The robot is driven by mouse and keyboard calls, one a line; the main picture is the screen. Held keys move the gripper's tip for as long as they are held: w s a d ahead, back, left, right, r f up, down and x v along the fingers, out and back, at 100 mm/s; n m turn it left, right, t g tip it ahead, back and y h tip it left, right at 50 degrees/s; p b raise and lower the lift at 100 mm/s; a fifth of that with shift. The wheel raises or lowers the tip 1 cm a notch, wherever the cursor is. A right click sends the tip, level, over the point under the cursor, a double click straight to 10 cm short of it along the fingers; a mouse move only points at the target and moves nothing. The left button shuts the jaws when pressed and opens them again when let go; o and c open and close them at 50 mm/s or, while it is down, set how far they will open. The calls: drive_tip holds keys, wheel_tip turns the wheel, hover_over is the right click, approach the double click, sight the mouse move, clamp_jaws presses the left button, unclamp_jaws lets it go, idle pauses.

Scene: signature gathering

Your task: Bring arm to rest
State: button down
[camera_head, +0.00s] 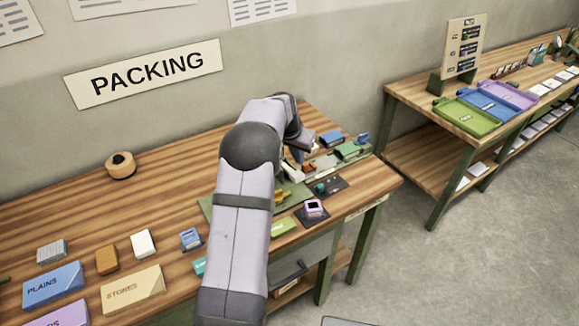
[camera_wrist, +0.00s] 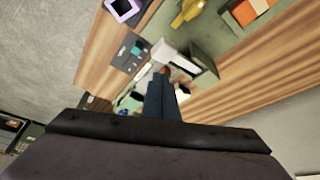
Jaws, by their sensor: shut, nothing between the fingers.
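My arm (camera_head: 240,220) reaches up over the front of the packing table and bends down at its far end, over the right part of the table. In the head view my gripper is mostly hidden behind my own wrist. In the wrist view my gripper (camera_wrist: 163,80) shows as narrow dark fingers, shut with nothing held. It points at small things on the table's right part, close to a white piece (camera_wrist: 166,52). I cannot tell whether it touches anything.
The table (camera_head: 160,205) holds a purple device (camera_head: 313,209), a blue block (camera_head: 332,138), a STONES box (camera_head: 132,289) and a PLAINS box (camera_head: 52,287). A tape roll (camera_head: 121,165) lies at the back. A second table at right carries a green tray (camera_head: 466,117). Open floor lies at right.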

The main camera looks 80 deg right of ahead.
drive_tip(key=shift+w, duration=0.1)
drive_tip(key=w+a+r+n+t, duration=0.1)
drive_tip(key=w+a+n, duration=0.1)
drive_tip(key=w+a, duration=0.55)
drive_tip(key=w+a+n+t, duration=0.1)
drive_tip(key=w+a+n, duration=0.25)
drive_tip(key=w, duration=0.65)
drive_tip(key=w+a+n+y, duration=0.1)
drive_tip(key=w+a+n, duration=0.1)
drive_tip(key=w+a, duration=0.4)
drive_tip(key=w+a+n+y, duration=0.1)
drive_tip(key=w+a+n, duration=0.15)
drive_tip(key=a, duration=0.65)
drive_tip(key=w+a+n+y, duration=0.1)
drive_tip(key=w+a+n, duration=0.25)
drive_tip(key=a, duration=1.35)
drive_tip(key=s+a+f+n, duration=0.1)
drive_tip(key=s+a+n, duration=0.2)
drive_tip(key=a, duration=0.6)
drive_tip(key=s+a+f+n+y, duration=0.1)
drive_tip(key=s+a+n, duration=0.3)
drive_tip(key=s+a, duration=0.4)
drive_tip(key=shift+a+f+g, duration=0.25)
drive_tip(key=shift+a+g, duration=0.15)
drive_tip(key=shift+a, duration=0.25)
drive_tip(key=shift+w+f+n, duration=0.1)
drive_tip(key=shift+n, duration=0.15)
